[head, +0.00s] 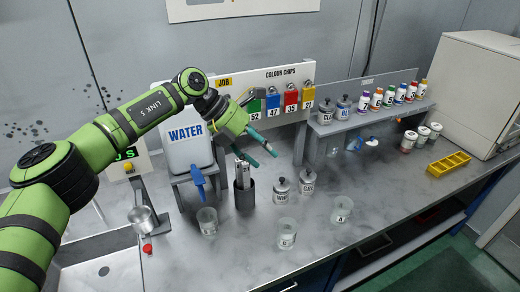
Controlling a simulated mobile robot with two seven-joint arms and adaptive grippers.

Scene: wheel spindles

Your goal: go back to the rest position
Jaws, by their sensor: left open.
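My left arm, green with dark joints, comes in from the left and reaches over the bench. My left gripper (258,152) is open and empty, in the air in front of the colour chips board (290,76). Its teal fingers point down and to the right, above a dark holder (244,196) with metal tools standing in it. The gripper appears apart from everything on the bench. My right gripper is not in view.
A white water tank (188,150) stands on a grey stand behind my arm. Glass beakers (207,222), (286,233), (342,209) and lidded jars (281,190) stand on the grey bench (400,205). A shelf (360,118) holds coloured bottles. A yellow tray (448,164) lies right. A sink (100,275) is front left.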

